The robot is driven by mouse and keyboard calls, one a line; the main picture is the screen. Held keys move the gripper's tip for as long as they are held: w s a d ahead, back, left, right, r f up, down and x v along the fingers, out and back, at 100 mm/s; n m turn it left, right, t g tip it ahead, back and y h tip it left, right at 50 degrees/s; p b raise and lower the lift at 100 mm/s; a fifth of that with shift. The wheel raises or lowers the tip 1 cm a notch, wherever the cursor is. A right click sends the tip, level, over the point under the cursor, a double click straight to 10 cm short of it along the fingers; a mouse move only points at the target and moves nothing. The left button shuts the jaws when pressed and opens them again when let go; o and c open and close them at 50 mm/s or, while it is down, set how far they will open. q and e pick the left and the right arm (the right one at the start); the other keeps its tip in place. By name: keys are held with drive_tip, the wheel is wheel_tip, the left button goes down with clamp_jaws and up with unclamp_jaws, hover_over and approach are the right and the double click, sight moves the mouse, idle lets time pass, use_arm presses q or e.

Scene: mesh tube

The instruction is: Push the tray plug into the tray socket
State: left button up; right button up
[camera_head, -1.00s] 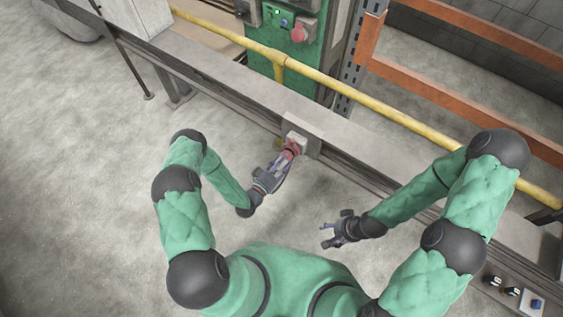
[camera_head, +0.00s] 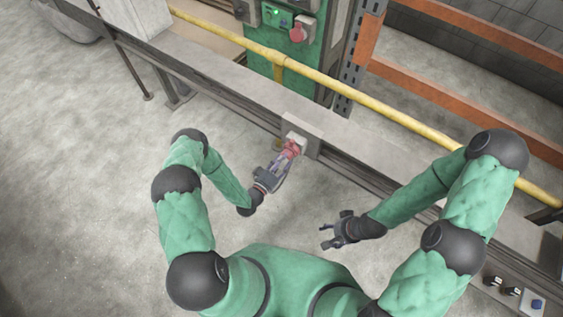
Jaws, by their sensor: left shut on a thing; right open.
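The red tray plug (camera_head: 291,149) is at the front of the light grey tray socket (camera_head: 297,138) on the side of the long grey cable tray. My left gripper (camera_head: 284,158) is shut on the plug, coming from the lower left. The plug touches or overlaps the socket in this view; how deep it sits cannot be told. The gripper fingers hide part of the plug. My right gripper (camera_head: 327,237) is open and empty, over the floor to the lower right of the socket.
A yellow rail (camera_head: 335,90) runs behind the grey tray (camera_head: 220,85). A green cabinet (camera_head: 285,60) with a red knob (camera_head: 300,30) stands behind it. Orange rack beams (camera_head: 450,100) are at the right. A switch panel (camera_head: 515,290) is at the lower right. The concrete floor (camera_head: 80,200) at left is clear.

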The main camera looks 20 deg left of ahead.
use_arm(q)
drive_tip(key=shift+w, duration=0.2)
drive_tip(key=o, duration=1.1)
drive_tip(key=shift+o, duration=0.2)
drive_tip(key=v, duration=1.2)
